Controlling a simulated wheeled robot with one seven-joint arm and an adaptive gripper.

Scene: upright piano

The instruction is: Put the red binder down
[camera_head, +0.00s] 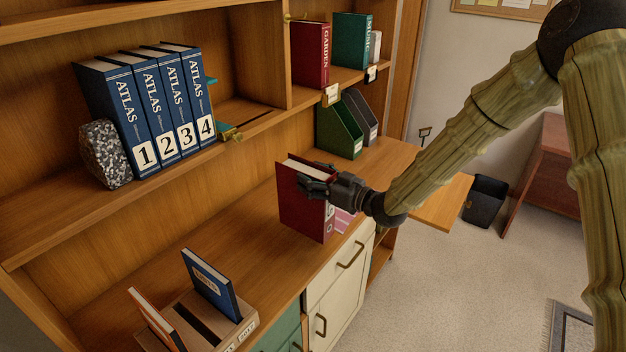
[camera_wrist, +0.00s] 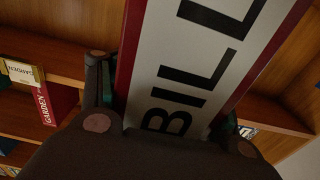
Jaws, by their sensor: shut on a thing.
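The red binder (camera_head: 300,206) is upright over the wooden counter (camera_head: 225,240), in front of the bookcase. My gripper (camera_head: 316,186) is shut on its upper spine side. I cannot tell whether the binder's bottom edge touches the counter. In the wrist view, the binder's white spine label (camera_wrist: 195,65) with large black letters "BILL" fills the middle between red edges, with a gripper finger (camera_wrist: 97,80) on its left. The gripper hides part of the spine in the head view.
A pink item (camera_head: 343,221) shows beside the binder. Green and grey file holders (camera_head: 341,130) stand farther back on the counter. Blue atlases (camera_head: 140,115) and a speckled stone (camera_head: 105,154) are on the shelf. A book holder (camera_head: 245,327) stands at the front; bare counter lies between.

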